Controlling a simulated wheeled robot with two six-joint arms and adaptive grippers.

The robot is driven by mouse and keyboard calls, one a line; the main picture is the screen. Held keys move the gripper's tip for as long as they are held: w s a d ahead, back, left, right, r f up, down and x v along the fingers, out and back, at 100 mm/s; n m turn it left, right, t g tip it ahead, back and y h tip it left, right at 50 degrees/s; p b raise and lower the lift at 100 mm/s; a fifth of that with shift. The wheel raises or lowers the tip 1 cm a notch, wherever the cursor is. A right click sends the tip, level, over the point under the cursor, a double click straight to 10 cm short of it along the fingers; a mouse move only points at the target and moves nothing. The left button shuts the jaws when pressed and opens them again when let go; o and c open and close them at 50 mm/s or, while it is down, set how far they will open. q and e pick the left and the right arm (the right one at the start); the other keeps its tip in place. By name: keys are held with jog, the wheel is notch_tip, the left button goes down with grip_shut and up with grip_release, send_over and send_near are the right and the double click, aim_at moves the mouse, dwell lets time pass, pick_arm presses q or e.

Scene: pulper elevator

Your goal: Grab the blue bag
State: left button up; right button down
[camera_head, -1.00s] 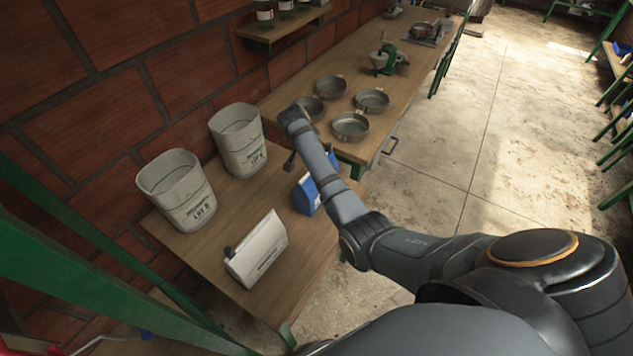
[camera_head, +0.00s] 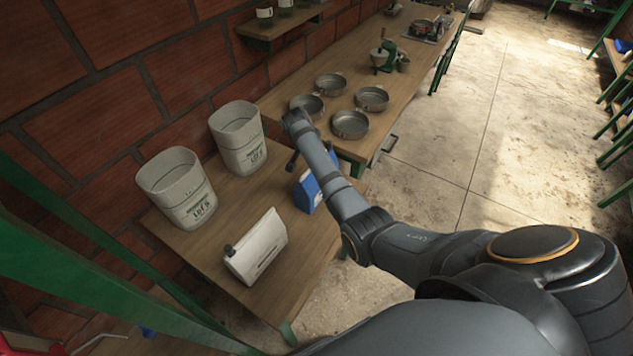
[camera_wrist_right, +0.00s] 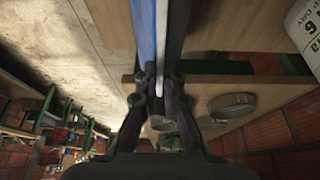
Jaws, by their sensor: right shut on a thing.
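The blue bag (camera_head: 308,193) stands on the near wooden table in the head view, partly hidden behind my right arm. In the right wrist view the blue bag (camera_wrist_right: 146,35) runs up from between the fingers, beside a white strip. My right gripper (camera_wrist_right: 160,80) is shut on the bag's edge. In the head view my right gripper (camera_head: 292,160) shows only in part, just above the bag. My left gripper is not in view.
Two white buckets (camera_head: 178,188) (camera_head: 238,138) stand by the brick wall. Several metal pans (camera_head: 350,124) sit on the farther table.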

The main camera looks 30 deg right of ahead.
dwell(0.4)
jog(key=shift+w+r+b, duration=0.1)
jog(key=shift+r+b, duration=0.4)
jog(key=shift+r, duration=0.45)
jog(key=s+a+r+p, duration=0.2)
jog(key=s+a+r, duration=0.2)
jog(key=s+r, duration=0.7)
jog(key=s, duration=0.2)
jog(key=shift+s, duration=0.3)
